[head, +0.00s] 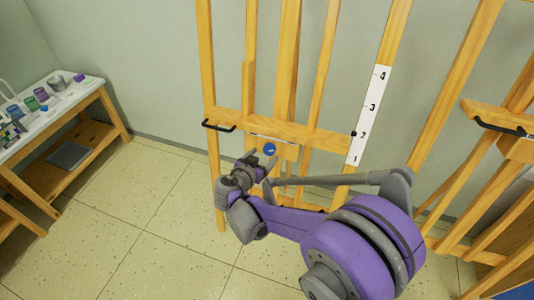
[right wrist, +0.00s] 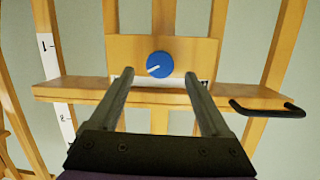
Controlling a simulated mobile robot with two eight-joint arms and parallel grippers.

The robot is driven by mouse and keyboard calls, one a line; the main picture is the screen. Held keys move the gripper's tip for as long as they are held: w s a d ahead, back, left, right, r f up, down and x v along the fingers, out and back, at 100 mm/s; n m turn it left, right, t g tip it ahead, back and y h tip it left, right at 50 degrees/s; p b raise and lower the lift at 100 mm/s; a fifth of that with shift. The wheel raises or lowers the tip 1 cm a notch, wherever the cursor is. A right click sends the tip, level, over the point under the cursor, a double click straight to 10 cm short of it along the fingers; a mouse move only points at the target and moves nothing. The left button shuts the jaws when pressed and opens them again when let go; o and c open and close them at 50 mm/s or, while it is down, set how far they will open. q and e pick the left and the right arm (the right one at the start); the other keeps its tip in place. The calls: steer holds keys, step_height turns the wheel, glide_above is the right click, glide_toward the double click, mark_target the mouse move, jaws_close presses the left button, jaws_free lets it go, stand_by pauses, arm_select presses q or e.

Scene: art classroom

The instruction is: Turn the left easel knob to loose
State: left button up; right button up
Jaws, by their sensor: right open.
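The left easel (head: 228,118) is a light wood frame with a cross ledge. Its round blue knob (head: 270,149) sits on a wooden block under the ledge. In the right wrist view the knob (right wrist: 159,64) carries a short white pointer mark, slanting toward the lower left of that picture. My right gripper (head: 264,166) is open in front of the knob, just below it in the head view. In the right wrist view its two fingers (right wrist: 159,85) stand wide apart, either side of the knob, with no visible contact. My left gripper is not in view.
A black handle (head: 219,126) sticks out at the ledge's left end. A white number strip (head: 369,115) runs up the right post. A second easel (head: 497,112) stands at right. A table (head: 87,91) with paint pots stands at left, with clear floor between.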

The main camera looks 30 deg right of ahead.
mark_target(268, 151)
steer(key=shift+x, duration=2.2)
steer(key=shift+c, duration=0.3)
jaws_close()
